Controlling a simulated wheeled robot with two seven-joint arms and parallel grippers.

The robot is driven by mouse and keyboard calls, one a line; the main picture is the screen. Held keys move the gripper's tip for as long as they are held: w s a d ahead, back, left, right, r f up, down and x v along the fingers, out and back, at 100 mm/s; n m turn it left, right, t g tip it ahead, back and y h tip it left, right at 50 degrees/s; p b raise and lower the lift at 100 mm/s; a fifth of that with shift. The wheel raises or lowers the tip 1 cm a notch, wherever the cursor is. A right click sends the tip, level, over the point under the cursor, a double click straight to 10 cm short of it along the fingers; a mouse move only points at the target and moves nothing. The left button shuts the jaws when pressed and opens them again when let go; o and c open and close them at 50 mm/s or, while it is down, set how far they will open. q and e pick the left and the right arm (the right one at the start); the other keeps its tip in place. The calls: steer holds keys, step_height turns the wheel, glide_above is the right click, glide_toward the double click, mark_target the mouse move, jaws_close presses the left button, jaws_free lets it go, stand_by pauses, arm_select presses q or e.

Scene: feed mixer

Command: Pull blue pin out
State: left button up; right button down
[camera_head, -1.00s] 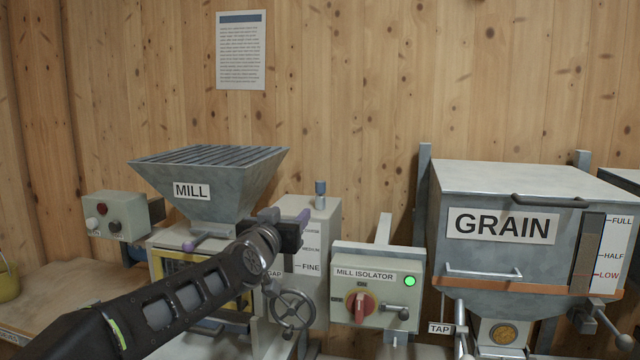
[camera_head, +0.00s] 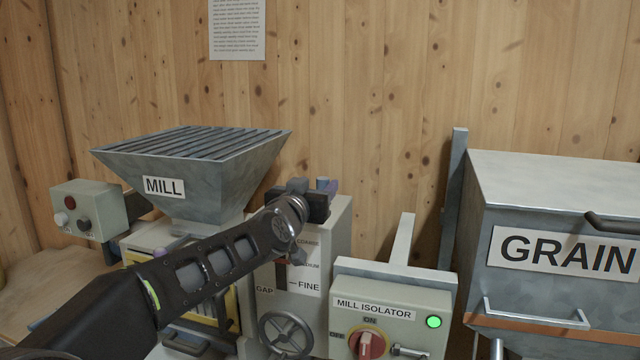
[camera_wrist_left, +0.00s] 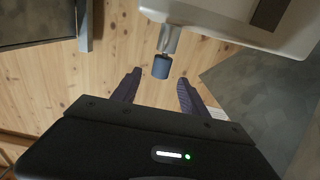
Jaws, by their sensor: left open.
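The blue pin (camera_wrist_left: 161,67) has a blue cap on a metal shaft and stands out of the top of the pale gap box (camera_head: 335,225) beside the mill. In the left wrist view the cap lies between the lines of my two fingers, just past their tips, and nothing grips it. My left gripper (camera_wrist_left: 159,79) is open and empty. In the head view my left gripper (camera_head: 304,190) is at the top of the gap box, and it hides most of the pin there. My right gripper is in neither view.
The mill hopper (camera_head: 200,185) stands left of my gripper. The handwheel (camera_head: 286,335) is below my arm. The mill isolator (camera_head: 385,315), with a lit green lamp, and the grain bin (camera_head: 550,200) stand to the right. The wooden wall (camera_head: 400,80) is behind.

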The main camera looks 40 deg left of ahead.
mark_target(325, 179)
arm_select(q)
steer(key=shift+s, duration=0.1)
steer(key=x, duration=0.6)
steer(key=shift+w+a+f+b, duration=0.1)
steer(key=shift+w+b, duration=0.2)
steer(key=shift+b, duration=0.1)
steer(key=shift+w+a, duration=0.25)
steer(key=shift+w, duration=0.4)
steer(key=shift+c, duration=0.3)
jaws_close()
